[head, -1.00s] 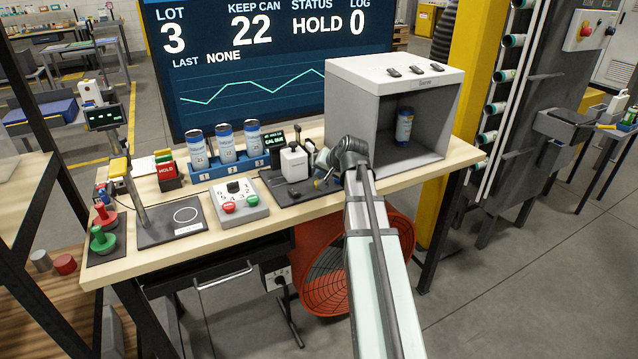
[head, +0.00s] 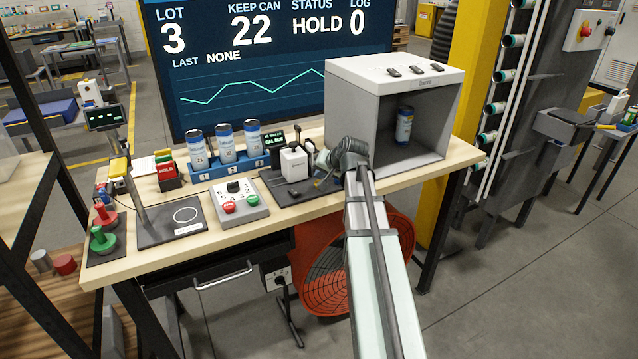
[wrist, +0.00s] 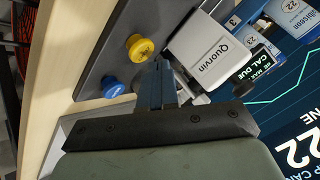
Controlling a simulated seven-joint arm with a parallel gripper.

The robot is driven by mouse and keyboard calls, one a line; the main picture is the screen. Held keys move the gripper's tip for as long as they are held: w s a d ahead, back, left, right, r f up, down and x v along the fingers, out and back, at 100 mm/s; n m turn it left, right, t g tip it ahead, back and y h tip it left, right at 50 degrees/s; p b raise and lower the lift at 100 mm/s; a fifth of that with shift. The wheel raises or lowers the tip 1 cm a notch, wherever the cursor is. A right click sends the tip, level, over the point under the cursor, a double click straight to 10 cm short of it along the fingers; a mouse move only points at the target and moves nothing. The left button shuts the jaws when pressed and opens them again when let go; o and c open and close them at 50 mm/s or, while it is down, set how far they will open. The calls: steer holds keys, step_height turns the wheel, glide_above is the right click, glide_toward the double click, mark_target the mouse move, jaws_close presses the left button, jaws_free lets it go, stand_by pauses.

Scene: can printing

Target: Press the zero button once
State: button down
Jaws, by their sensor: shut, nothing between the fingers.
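A white device labelled Quorvin (wrist: 213,52) stands on a dark base (wrist: 103,40); it also shows in the head view (head: 294,163). In the wrist view a yellow button (wrist: 140,47) and a blue button (wrist: 113,87) stick up from this base. I cannot read which one is marked zero. My gripper (wrist: 161,68) is shut and empty, its fingertips beside the yellow button and close to the blue one. I cannot tell whether they touch either. In the head view my wrist largely hides the fingers and buttons.
A small CAL DUE display (head: 275,143) and a blue rack (head: 228,168) with three cans stand beside the device. An open booth (head: 394,75) holding a can stands to the right.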

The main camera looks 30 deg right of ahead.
steer(key=shift+f, duration=0.35)
steer(key=shift+f, duration=0.9)
stand_by(1.2)
steer(key=shift+r, duration=1.35)
steer(key=shift+r, duration=2.5)
